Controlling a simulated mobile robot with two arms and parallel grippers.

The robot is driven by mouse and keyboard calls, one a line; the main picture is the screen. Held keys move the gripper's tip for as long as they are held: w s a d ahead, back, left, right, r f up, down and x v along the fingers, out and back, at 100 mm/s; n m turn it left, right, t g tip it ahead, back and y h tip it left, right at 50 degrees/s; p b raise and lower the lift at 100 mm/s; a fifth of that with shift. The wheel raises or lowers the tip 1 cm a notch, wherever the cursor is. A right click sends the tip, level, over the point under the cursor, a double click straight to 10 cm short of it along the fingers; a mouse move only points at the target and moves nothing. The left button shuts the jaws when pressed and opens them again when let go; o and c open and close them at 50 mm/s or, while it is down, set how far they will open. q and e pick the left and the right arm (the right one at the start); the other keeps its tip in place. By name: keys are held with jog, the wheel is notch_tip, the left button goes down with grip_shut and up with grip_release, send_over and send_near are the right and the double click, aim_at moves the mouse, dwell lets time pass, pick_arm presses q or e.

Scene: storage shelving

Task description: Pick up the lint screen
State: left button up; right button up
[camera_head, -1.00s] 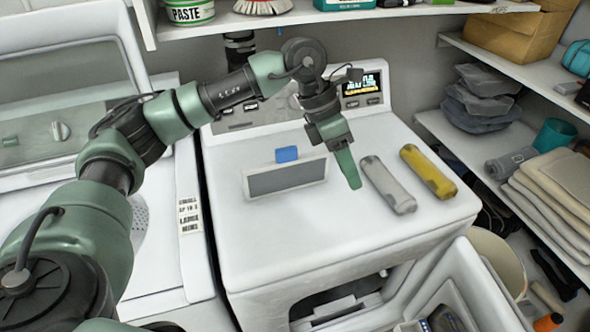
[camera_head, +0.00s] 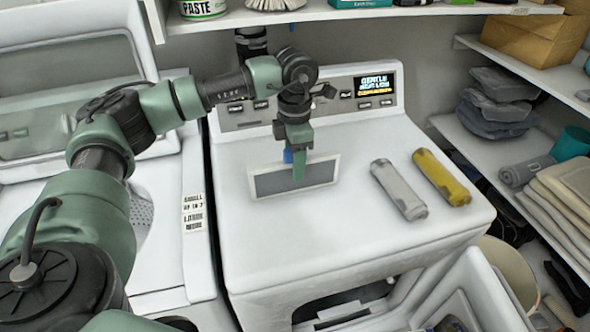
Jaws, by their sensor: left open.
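The lint screen (camera_head: 268,183) is a flat grey mesh panel in a pale frame with a blue tab (camera_head: 288,156) at its top edge. It stands leaning on the white dryer top, left of centre. My left gripper (camera_head: 298,172) points down right over the screen's upper middle, beside the blue tab. I cannot tell whether a finger touches the screen. My right gripper is not in view.
A grey roll (camera_head: 398,190) and a yellow roll (camera_head: 441,177) lie right of the screen on the dryer top (camera_head: 330,240). The control panel (camera_head: 340,98) stands behind. A shelf (camera_head: 350,14) hangs above. The front of the dryer top is clear.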

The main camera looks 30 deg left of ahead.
pick_arm(q)
jog(key=shift+f, duration=0.25)
grip_shut()
jog(key=shift+r, duration=0.2)
